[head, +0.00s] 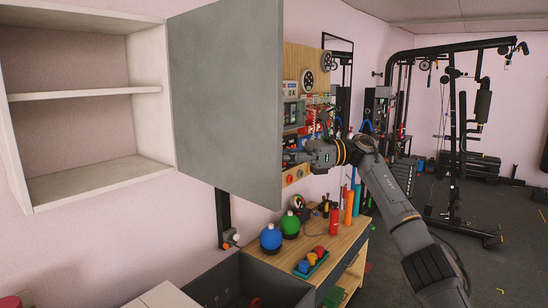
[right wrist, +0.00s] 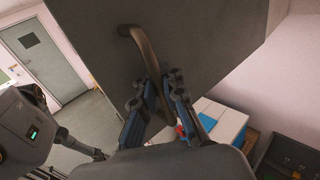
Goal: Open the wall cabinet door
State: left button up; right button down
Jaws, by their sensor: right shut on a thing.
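The wall cabinet (head: 143,52) hangs at the upper left in the head view. Its inside, with one shelf (head: 85,94), is empty. The grey cabinet door (head: 226,100) stands swung out from the cabinet's right side, wide open. In the right wrist view the door (right wrist: 210,40) fills the upper middle and carries a curved brown handle (right wrist: 143,48). My right gripper (right wrist: 162,88) is shut on the lower part of this handle. In the head view my right gripper (head: 296,157) is at the door's right edge, its fingertips partly hidden. My left gripper is not seen.
Below stand a dark open bin (head: 240,285) and a wooden workbench (head: 345,240) with blue and green balls and several bottles. A tool board (head: 305,65) is behind the door. Gym equipment (head: 455,130) stands at the right; open floor lies there.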

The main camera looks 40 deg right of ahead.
jog(key=shift+f, duration=0.15)
jog(key=c, duration=1.7)
grip_release()
jog(key=shift+o, duration=1.4)
jog(key=shift+s+d, duration=0.2)
jog(key=shift+s, duration=0.05)
jog(key=v, duration=1.2)
